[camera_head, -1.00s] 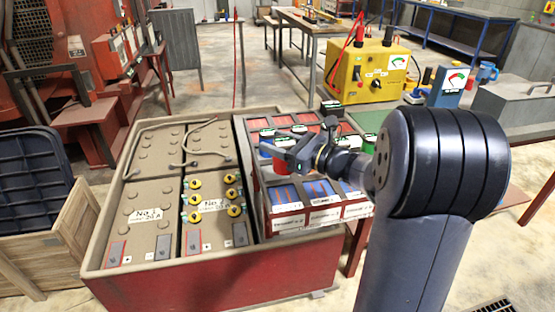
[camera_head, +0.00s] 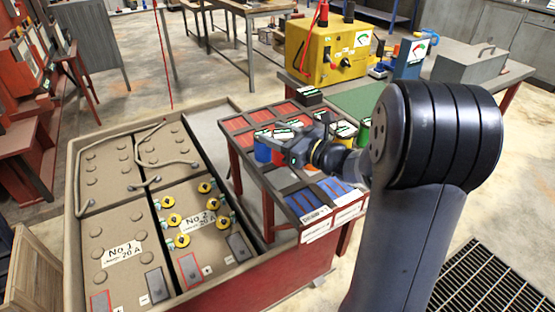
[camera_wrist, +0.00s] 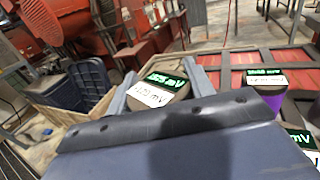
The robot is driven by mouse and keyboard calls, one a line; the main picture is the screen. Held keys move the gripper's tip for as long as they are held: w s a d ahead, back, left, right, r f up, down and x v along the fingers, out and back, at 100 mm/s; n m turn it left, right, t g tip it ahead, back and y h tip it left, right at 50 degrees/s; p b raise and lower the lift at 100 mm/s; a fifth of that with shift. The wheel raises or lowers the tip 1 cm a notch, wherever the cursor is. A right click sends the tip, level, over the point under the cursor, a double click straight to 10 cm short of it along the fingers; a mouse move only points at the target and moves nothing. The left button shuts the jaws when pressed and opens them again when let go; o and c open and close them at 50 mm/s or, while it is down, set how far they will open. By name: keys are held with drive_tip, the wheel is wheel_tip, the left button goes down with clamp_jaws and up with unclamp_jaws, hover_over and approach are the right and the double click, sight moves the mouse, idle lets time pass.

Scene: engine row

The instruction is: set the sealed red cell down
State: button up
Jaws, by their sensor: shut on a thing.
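My gripper (camera_head: 292,153) is shut on the red cell (camera_head: 279,158) over the divided tray (camera_head: 262,181). In the wrist view the held cell (camera_wrist: 160,90) sits between the two fingers, its green mV display and white label facing up. I cannot tell whether its base touches the tray. A blue cell (camera_head: 262,151) stands just left of it in the head view. The tray has red compartments (camera_head: 236,124) at the far side and blue ones (camera_head: 333,188) at the near right. A purple cell (camera_wrist: 270,98) stands in the tray in the wrist view.
A battery crate (camera_head: 78,190) with capped cells and cables stands left of the tray. A yellow meter box (camera_head: 325,52) and a blue meter (camera_head: 411,58) stand on the bench behind. A green cell (camera_head: 363,134) is right of my gripper.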

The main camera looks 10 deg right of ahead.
sight(277, 154)
drive_tip(key=shift+f+b, duration=0.4)
drive_tip(key=shift+f, duration=2.55)
drive_tip(key=shift+f, duration=0.15)
drive_tip(key=shift+f, duration=0.15)
drive_tip(key=o, duration=1.4)
drive_tip(key=shift+r, duration=0.25)
drive_tip(key=v, duration=1.2)
